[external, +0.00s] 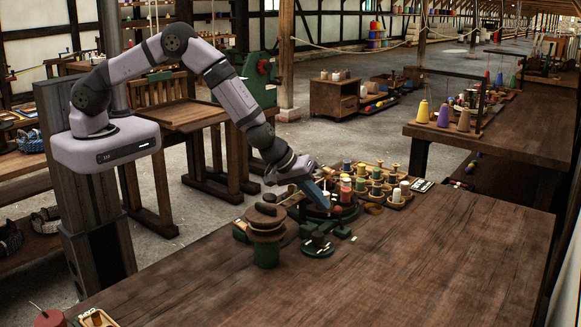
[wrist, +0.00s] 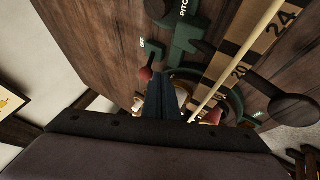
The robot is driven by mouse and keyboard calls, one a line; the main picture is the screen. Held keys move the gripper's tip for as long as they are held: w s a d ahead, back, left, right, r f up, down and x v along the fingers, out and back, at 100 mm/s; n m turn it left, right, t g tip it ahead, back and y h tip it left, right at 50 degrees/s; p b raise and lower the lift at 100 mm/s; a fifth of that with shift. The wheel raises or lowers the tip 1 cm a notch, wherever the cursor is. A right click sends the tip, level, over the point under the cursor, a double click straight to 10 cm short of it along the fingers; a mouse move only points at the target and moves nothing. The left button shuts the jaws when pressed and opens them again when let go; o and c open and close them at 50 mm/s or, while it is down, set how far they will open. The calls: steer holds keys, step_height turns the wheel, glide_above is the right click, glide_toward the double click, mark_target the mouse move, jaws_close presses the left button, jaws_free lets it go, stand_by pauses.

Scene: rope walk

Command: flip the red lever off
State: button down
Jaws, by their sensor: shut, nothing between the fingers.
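The red lever's ball knob (wrist: 146,74) shows in the wrist view just left of my gripper's tips, close beside them; I cannot tell whether they touch. Its green base with a light OFF label (wrist: 146,46) lies just above it in that view. In the external view a small red knob (external: 337,210) shows just right of my gripper (external: 325,206), low over the green and black machine. My gripper (wrist: 163,76) is shut, its blue-grey fingers together with nothing between them. The lever's lower part is partly hidden, so its exact tilt is unclear.
A green PITCH part (wrist: 185,35), a numbered scale (wrist: 245,60) with a pale rod and a dark round knob (wrist: 294,107) lie close by. Spools (external: 375,185) stand behind the machine. A wooden-topped green reel (external: 266,235) stands left. The front table (external: 400,270) is clear.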

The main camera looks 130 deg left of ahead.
mark_target(338, 207)
steer(key=shift+w+a+f, duration=0.2)
steer(key=shift+a+f, duration=0.05)
steer(key=shift+f, duration=0.15)
steer(key=shift+r+p, duration=0.1)
steer(key=shift+p, duration=0.2)
steer(key=w+r+p, duration=0.1)
steer(key=p, duration=0.3)
steer(key=shift+r, duration=0.15)
steer(key=p, duration=0.2)
steer(key=w+p, duration=0.1)
steer(key=p, duration=0.1)
steer(key=shift+w+r, duration=0.3)
steer(key=shift+r, duration=0.05)
steer(key=w+p, duration=0.1)
steer(key=w, duration=0.2)
steer(key=shift+w+f, duration=0.15)
steer(key=shift+w, duration=0.1)
steer(key=shift+w, duration=0.1)
